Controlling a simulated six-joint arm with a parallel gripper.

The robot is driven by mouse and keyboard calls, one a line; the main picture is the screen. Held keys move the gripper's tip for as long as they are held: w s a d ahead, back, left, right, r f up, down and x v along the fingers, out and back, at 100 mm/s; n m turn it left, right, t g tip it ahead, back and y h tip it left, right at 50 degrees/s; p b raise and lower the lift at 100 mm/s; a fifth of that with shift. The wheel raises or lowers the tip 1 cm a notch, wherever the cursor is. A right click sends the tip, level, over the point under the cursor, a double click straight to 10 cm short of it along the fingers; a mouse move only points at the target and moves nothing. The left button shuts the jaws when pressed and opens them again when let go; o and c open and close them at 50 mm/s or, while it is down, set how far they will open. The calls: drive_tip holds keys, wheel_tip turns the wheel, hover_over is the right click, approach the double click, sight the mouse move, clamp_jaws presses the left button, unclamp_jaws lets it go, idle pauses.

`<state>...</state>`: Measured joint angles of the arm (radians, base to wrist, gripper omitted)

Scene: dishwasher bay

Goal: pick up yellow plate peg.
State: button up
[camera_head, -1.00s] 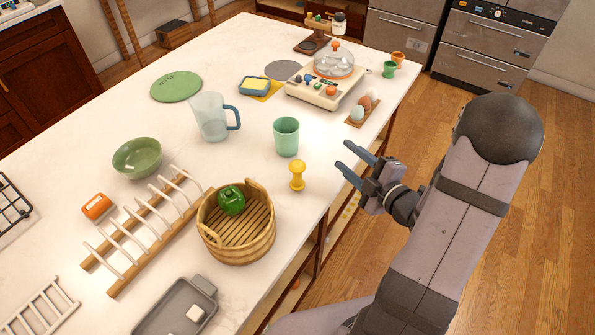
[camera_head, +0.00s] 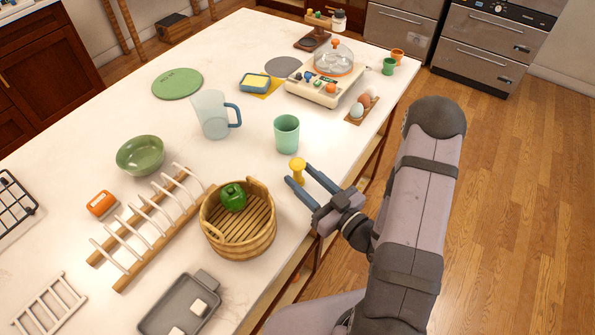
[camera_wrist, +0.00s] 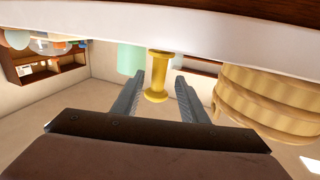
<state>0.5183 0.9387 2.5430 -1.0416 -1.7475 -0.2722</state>
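The yellow plate peg (camera_head: 298,169) stands upright on the white counter, between the green cup and the basket. It has a wider knob at the top and a narrow stem; its lower part is partly hidden by a finger in the head view. My gripper (camera_head: 301,174) is open, with its two fingers reaching in from the counter's front edge. In the wrist view the peg (camera_wrist: 157,76) shows between the two fingertips (camera_wrist: 155,84), with a visible gap on each side. Nothing is held.
A wooden basket (camera_head: 238,240) with a green pepper (camera_head: 233,196) stands left of my gripper. A green cup (camera_head: 286,134) stands just behind the peg. A wooden rack (camera_head: 150,222) and grey tray (camera_head: 182,303) lie farther left.

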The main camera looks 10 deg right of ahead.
sight(290, 164)
drive_tip(key=shift+x, duration=0.85)
drive_tip(key=shift+w+a+r+p, duration=0.2)
drive_tip(key=shift+w+p, duration=0.15)
drive_tip(key=shift+p, duration=0.35)
drive_tip(key=p+x, duration=0.2)
drive_tip(key=x, duration=0.1)
drive_tip(key=shift+w, duration=0.1)
drive_tip(key=shift+w+a+f, duration=0.1)
drive_tip(key=shift+w+a, duration=0.1)
drive_tip(key=shift+w, duration=0.4)
clamp_jaws()
